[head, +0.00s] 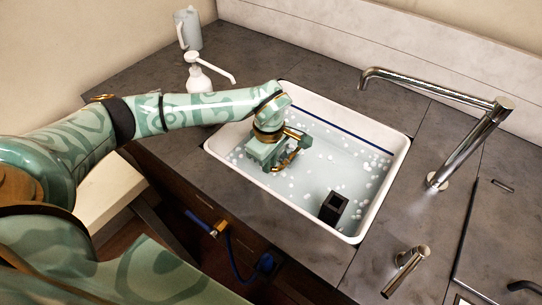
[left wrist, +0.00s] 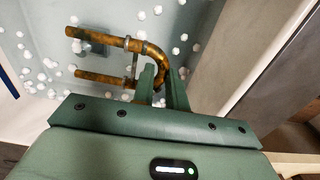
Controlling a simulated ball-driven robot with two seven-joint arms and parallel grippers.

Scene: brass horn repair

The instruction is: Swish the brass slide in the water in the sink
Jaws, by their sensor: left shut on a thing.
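The white sink (head: 384,188) is set in the dark counter and holds pale water (head: 320,165) with white foam bits on it. My left gripper (head: 280,163) is over the left part of the sink, low near the water. It is shut on the brass slide (head: 297,137), a U-shaped tube. In the left wrist view, the slide (left wrist: 110,40) shows its two parallel legs and its bend, with the fingers (left wrist: 163,85) at the bend. I cannot tell how deep the slide is in the water. My right gripper is not in view.
A black rectangular block (head: 333,207) stands in the sink near its front right. A chrome faucet (head: 470,140) reaches over the back right, with a short chrome handle (head: 405,270) in front. A white pump bottle (head: 198,75) and a pale jug (head: 188,28) stand at the back left.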

